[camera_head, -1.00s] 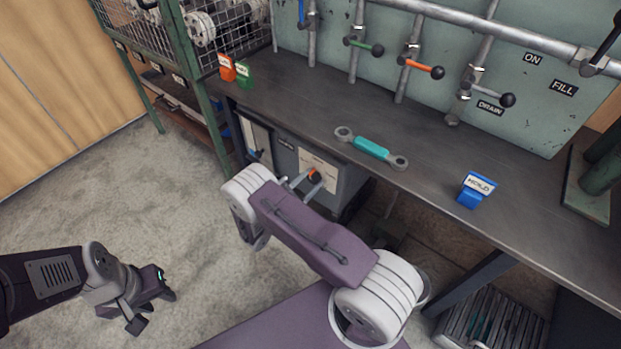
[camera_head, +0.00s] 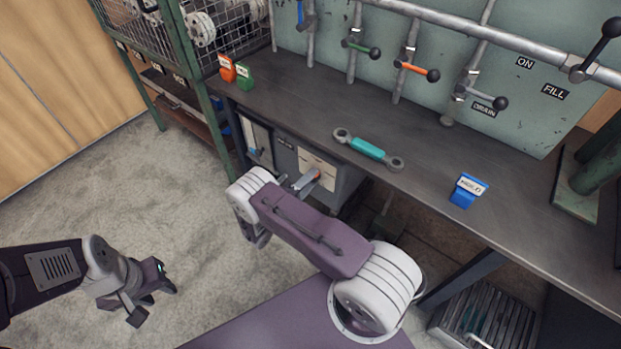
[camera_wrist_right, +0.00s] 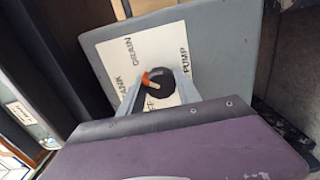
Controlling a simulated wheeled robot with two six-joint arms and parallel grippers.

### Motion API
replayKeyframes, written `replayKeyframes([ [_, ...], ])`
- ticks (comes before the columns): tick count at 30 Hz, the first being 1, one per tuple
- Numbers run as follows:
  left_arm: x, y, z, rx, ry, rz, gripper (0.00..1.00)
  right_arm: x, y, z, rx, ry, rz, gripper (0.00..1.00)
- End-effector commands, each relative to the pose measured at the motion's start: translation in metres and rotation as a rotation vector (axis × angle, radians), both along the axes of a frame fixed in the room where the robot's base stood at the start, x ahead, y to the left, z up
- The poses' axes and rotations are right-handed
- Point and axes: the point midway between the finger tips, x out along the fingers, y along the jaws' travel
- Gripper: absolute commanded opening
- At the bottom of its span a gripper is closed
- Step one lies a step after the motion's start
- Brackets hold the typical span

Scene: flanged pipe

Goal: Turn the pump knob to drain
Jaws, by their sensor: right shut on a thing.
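The pump knob (camera_wrist_right: 158,86) is dark with an orange pointer mark. It sits on a white label plate (camera_wrist_right: 160,52) on a grey unit under the bench. The plate reads TANK, DRAIN, PUMP and a partly hidden word. The orange mark lies on the knob's left side in the wrist view; its exact setting is hard to tell. My right gripper (camera_wrist_right: 156,90) is shut on the knob, one finger on each side. In the head view the gripper (camera_head: 308,180) mostly covers the knob, leaving a little orange. My left gripper (camera_head: 152,298) is open and empty above the floor.
On the bench (camera_head: 400,200) lie a teal-handled wrench (camera_head: 367,148), a blue HOLD tag block (camera_head: 467,190), and orange (camera_head: 227,68) and green (camera_head: 245,77) blocks. Valves line the back panel. A wire-mesh rack (camera_head: 225,30) stands at left. Floor near my left arm is clear.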

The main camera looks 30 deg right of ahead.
Motion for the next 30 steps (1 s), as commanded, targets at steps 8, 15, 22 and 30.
replayKeyframes([
  [8,0.0,0.0,0.009,0.0,0.0,0.0,0.36,0.0,0.0,-0.001,0.084,-0.198,0.0,0.0],
  [15,0.0,0.0,0.012,0.0,0.0,0.0,0.36,0.0,0.0,-0.002,0.133,-0.317,0.0,0.0],
  [22,0.0,0.0,0.014,0.0,0.0,0.0,0.36,0.0,0.001,-0.003,0.159,-0.376,0.0,0.0],
  [30,0.0,0.0,0.014,0.0,0.0,0.0,0.36,0.0,0.001,-0.003,0.166,-0.392,0.0,0.0],
])
